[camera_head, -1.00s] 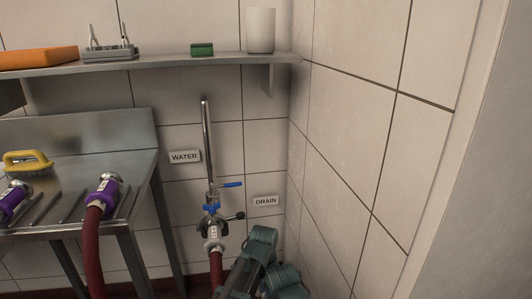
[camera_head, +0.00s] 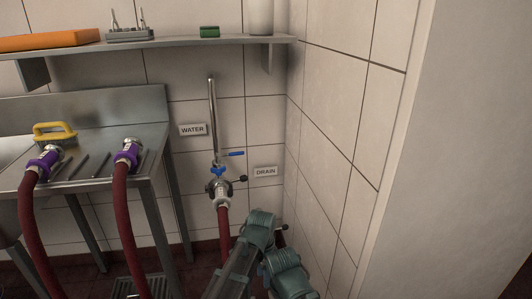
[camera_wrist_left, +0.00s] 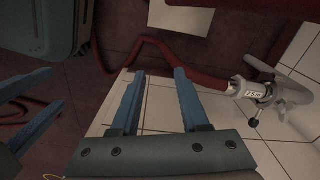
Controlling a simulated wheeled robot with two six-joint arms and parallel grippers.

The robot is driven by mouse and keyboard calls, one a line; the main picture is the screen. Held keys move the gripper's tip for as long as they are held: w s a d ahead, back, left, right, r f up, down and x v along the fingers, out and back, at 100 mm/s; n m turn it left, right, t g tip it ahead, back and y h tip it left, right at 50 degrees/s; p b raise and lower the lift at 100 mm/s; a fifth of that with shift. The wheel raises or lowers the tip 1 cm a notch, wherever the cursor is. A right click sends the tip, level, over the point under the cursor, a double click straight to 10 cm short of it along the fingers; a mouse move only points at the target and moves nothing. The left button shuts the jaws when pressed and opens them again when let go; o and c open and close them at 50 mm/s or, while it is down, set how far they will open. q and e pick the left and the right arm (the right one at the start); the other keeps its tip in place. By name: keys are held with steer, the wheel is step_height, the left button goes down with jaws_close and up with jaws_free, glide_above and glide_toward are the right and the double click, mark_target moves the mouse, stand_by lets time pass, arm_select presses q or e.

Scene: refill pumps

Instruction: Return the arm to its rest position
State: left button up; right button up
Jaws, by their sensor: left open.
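My left gripper (camera_wrist_left: 159,73) is open in the left wrist view, with its two blue fingers apart and nothing between them. In the head view my teal and grey arm links rise at the bottom middle, in front of the floor and the wall corner, and the fingers cannot be made out there. In the left wrist view, more blue finger-like bars (camera_wrist_left: 35,122) show at the left edge. They may be my right gripper, but its opening is unclear.
A red hose is joined to the water valve (camera_head: 217,186) below a steel pipe; it also shows in the left wrist view (camera_wrist_left: 205,80). Two purple-collared hoses (camera_head: 128,155) lie on the steel sink (camera_head: 100,95), beside a yellow-handled brush (camera_head: 55,132). A shelf (camera_head: 180,43) crosses above.

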arm_select(q)
steer(key=s+a+n, duration=0.4)
steer(key=a+n, duration=0.2)
steer(key=a, duration=0.2)
steer(key=s+a+n, duration=0.4)
steer(key=a+n, duration=0.3)
steer(key=a, duration=0.1)
steer(key=s+d+m+y, duration=0.2)
steer(key=s+d+m, duration=0.25)
steer(key=d, duration=0.65)
step_height(320, 180, up, 35)
steer(key=p, duration=3.4)
steer(key=shift+s+h+p, duration=0.3)
steer(key=shift+s+p, duration=0.1)
arm_select(e)
step_height(320, 180, up, 35)
steer(key=shift+f, duration=0.2)
arm_select(q)
steer(key=shift+a+f+n, duration=0.1)
steer(key=shift+f+n, duration=0.1)
steer(key=shift+n, duration=0.05)
arm_select(e)
steer(key=shift+w+a+f, duration=0.1)
